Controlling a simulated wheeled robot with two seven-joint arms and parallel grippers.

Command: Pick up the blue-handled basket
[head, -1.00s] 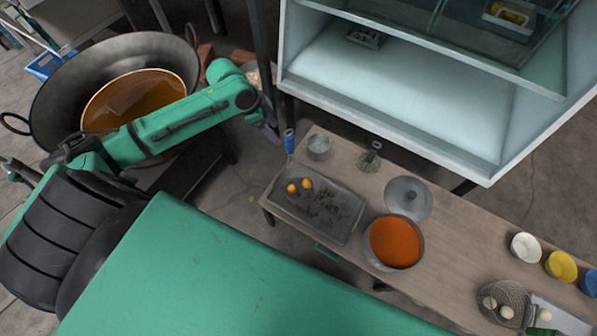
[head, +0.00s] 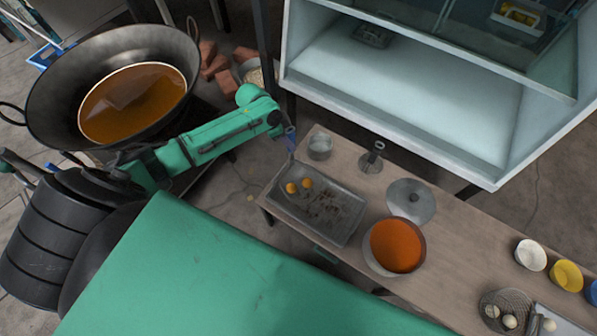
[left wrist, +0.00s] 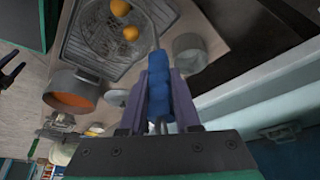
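The blue-handled basket is a round wire mesh (left wrist: 112,38) in the left wrist view, lying over a metal tray (head: 350,232) with orange balls on it. Its blue handle (head: 291,140) stands up at the tray's far left corner in the head view. My left gripper (head: 284,136) is at this handle. In the left wrist view, its two purple-grey fingers (left wrist: 159,92) lie close along both sides of the blue handle (left wrist: 158,88), with no clear gap. The basket still rests at the tray.
A large wok (head: 55,95) of brown oil is at left. A white cabinet (head: 400,90) rises behind the table.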

